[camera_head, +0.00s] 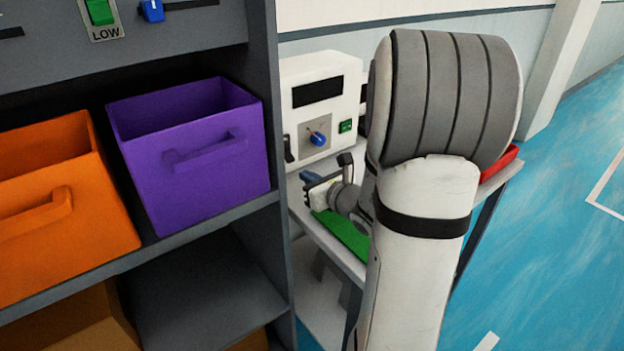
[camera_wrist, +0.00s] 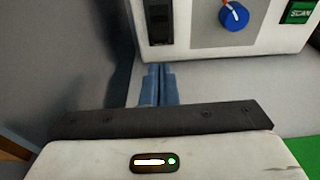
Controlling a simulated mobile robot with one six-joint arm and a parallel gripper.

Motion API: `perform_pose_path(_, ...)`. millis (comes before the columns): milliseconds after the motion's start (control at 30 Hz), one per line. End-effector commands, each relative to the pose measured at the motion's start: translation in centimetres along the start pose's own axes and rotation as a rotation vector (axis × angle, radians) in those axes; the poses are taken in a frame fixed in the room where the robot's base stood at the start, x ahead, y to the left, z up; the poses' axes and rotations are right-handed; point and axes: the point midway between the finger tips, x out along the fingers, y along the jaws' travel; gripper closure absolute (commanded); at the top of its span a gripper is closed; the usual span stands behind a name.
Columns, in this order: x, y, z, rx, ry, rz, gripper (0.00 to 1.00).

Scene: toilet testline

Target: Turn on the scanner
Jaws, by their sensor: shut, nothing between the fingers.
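The scanner (camera_head: 318,82) is a white box with a dark screen, standing on a table behind the shelf's right side. Its front has a blue knob (camera_head: 317,138) with a red mark on a grey plate, a green button (camera_head: 346,126), and a black switch or slot (camera_head: 288,148) at the left. In the wrist view the knob (camera_wrist: 234,17), the green button marked SCAN (camera_wrist: 300,12) and the black part (camera_wrist: 158,22) show. My gripper (camera_wrist: 158,70) is shut and empty, its blue fingers pointing at the scanner's lower front, just below and near the black part.
A grey shelf at left holds an orange bin (camera_head: 60,205) and a purple bin (camera_head: 195,150); its upright (camera_head: 268,110) stands close left of the scanner. A green mat (camera_head: 342,234) lies on the table. A red object (camera_head: 500,163) is at the table's right.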

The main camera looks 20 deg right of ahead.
Motion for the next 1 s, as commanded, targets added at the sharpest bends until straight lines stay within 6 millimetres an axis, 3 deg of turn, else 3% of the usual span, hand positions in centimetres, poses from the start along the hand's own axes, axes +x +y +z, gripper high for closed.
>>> perform_pose_path(200,4.1,0.1,-0.1,0.0,0.001,0.004,1.0)
perform_pose_path(400,6.1,0.0,-0.1,0.001,0.001,0.0,1.0)
perform_pose_path(1000,6.3,-0.3,0.3,0.001,0.02,-0.006,1.0)
